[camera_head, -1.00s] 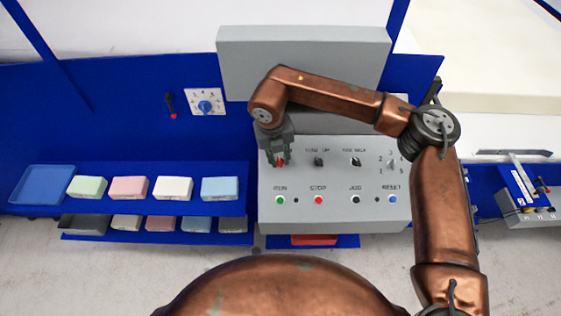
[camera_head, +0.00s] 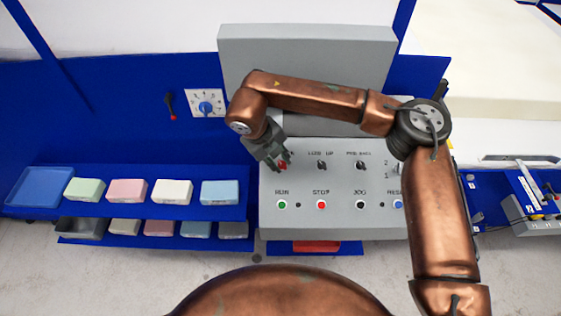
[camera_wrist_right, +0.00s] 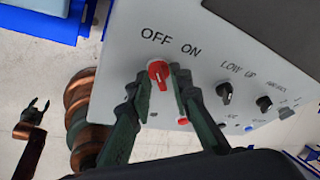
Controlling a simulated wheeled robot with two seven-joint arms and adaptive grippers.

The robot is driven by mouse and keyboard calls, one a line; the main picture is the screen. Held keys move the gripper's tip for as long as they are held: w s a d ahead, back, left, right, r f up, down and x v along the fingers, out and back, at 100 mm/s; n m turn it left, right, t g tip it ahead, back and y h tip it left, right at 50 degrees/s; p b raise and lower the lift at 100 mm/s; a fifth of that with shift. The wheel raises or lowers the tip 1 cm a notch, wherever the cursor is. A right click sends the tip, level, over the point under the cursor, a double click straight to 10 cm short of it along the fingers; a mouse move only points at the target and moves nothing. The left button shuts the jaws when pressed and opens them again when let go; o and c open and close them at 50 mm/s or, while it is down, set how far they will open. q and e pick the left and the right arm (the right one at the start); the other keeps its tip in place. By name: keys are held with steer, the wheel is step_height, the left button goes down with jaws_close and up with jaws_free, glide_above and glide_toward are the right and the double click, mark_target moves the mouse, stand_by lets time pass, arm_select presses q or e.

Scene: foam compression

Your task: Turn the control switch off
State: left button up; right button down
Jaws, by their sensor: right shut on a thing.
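The control switch is a red knob with a white mark (camera_wrist_right: 158,73) below the printed OFF and ON labels on the grey control panel (camera_head: 330,185). It also shows in the head view (camera_head: 283,164), at the panel's upper left. My right gripper (camera_wrist_right: 164,82) has one dark finger on each side of the knob and is shut on it. In the head view the right gripper (camera_head: 279,163) leans down to the right. The fingers partly cover the knob, and I cannot tell its exact setting. My left gripper (camera_wrist_right: 39,106) shows only in the wrist view, away from the panel, its fingers apart.
Two black switches (camera_head: 321,165) sit right of the red knob. A row of buttons, including the green RUN button (camera_head: 282,204), lies below. A blue shelf (camera_head: 150,207) with coloured foam blocks stands left. A grey box (camera_head: 306,75) rises behind the panel.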

steer(key=c, duration=2.1)
jaws_free()
steer(key=shift+r, duration=0.1)
steer(key=v, duration=1.2)
